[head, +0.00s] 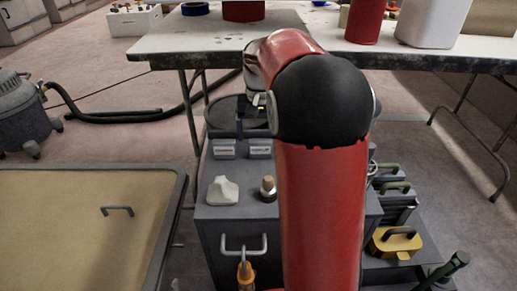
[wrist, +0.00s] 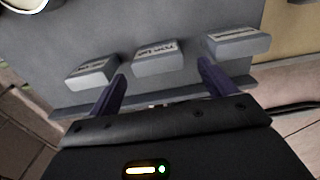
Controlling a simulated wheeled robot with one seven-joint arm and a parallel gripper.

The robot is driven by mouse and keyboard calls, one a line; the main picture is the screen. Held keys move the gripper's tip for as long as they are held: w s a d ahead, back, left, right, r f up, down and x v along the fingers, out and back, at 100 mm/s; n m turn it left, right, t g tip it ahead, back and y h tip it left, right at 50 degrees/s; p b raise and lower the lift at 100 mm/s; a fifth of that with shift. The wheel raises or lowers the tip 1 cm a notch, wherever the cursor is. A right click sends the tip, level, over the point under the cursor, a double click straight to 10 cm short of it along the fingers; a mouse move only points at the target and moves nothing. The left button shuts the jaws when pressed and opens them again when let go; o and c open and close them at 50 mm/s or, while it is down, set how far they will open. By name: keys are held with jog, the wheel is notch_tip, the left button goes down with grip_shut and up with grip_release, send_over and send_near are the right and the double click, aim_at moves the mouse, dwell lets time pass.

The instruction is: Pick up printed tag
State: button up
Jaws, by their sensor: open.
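Several small grey blocks with printed white labels stand on a grey cabinet top. In the wrist view they form a row: a left tag (wrist: 92,73), a middle tag (wrist: 160,58) and a right tag (wrist: 238,42). Their print is too blurred to read fully. My gripper (wrist: 162,72) is open, its two purple fingers apart and nothing seen held. The middle tag appears between the fingertips; I cannot tell how far beyond them it lies. In the head view two tags, a left one (head: 224,149) and a right one (head: 260,148), show below my gripper.
The cabinet top (head: 225,178) also holds a white piece (head: 223,190) and a small cork-topped bottle (head: 268,188). A white table (head: 170,42) stands behind. My arm hides part of the cabinet.

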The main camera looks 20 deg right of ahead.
aim_at(260, 140)
jog(key=f, duration=0.1)
jog(key=f+b, duration=0.1)
jog(key=f, duration=0.2)
jog(key=shift+s+a+f, duration=0.1)
jog(key=shift+s+f, duration=0.3)
jog(key=c, duration=1)
jog(key=shift+r, duration=0.1)
jog(key=shift+c, duration=0.2)
jog(key=shift+r, duration=0.1)
